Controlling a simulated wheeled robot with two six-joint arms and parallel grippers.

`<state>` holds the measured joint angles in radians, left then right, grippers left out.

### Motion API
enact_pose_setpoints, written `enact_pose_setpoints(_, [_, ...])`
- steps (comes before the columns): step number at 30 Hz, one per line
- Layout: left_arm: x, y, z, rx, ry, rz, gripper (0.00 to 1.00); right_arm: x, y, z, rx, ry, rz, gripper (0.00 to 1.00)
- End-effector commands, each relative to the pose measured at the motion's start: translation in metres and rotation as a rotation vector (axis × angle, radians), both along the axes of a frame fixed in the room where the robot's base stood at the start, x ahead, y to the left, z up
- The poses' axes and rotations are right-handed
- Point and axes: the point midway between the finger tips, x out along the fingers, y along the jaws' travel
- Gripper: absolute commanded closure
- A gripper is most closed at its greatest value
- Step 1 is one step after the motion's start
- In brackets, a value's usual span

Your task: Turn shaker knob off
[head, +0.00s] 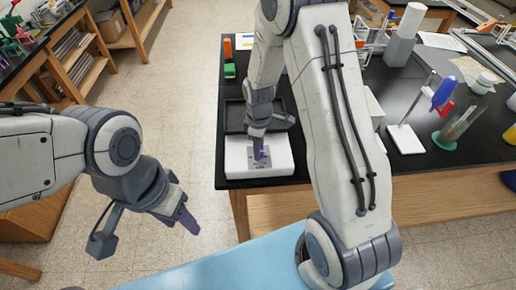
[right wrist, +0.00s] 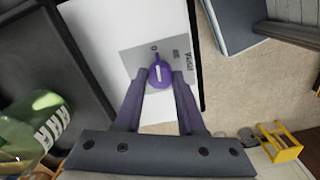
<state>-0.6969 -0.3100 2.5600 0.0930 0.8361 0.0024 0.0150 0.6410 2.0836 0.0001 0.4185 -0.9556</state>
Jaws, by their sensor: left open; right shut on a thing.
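The shaker (head: 285,168) is a low white box at the near left corner of the black bench, and its white top also shows in the right wrist view (right wrist: 100,22). Its grey panel (right wrist: 178,50) carries a round purple knob (right wrist: 160,77) with a white line and a small pointed tip towards a mark on the panel. My right gripper (head: 261,154) reaches down onto the panel, its fingers shut on the knob's two sides. In the head view the knob is hidden by the fingers. My left gripper (head: 187,219) is open and empty over the floor, left of the bench.
A black tray (head: 236,117) lies directly behind the shaker. A green bottle (right wrist: 25,135) shows at the left of the wrist view. A white stand (head: 404,139) with blue and red pieces is further right on the bench.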

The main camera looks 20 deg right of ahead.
Motion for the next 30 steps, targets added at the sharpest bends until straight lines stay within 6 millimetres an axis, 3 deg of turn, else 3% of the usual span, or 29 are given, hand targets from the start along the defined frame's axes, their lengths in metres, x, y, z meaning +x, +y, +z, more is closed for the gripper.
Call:
enact_pose_setpoints(23, [0.0, 0.0, -0.0004, 0.0, 0.0, 0.0, 0.5, 0.0031, -0.0004, 0.002, -0.001, -0.01, 0.107, 1.0])
enact_pose_setpoints(24, [0.0, 0.0, -0.0004, 0.0, 0.0, 0.0, 0.5, 0.0031, -0.0004, 0.002, -0.001, -0.01, 0.107, 0.54])
enact_pose_setpoints(26, [0.0, 0.0, -0.0004, 0.0, 0.0, 0.0, 0.5, 0.003, -0.0005, 0.0019, -0.001, -0.009, 0.106, 0.31])
enact_pose_setpoints(30, [0.0, 0.0, -0.0005, 0.0, 0.0, 0.0, 0.5, 0.0019, -0.0003, 0.0012, 0.0, -0.006, 0.105, 0.31])
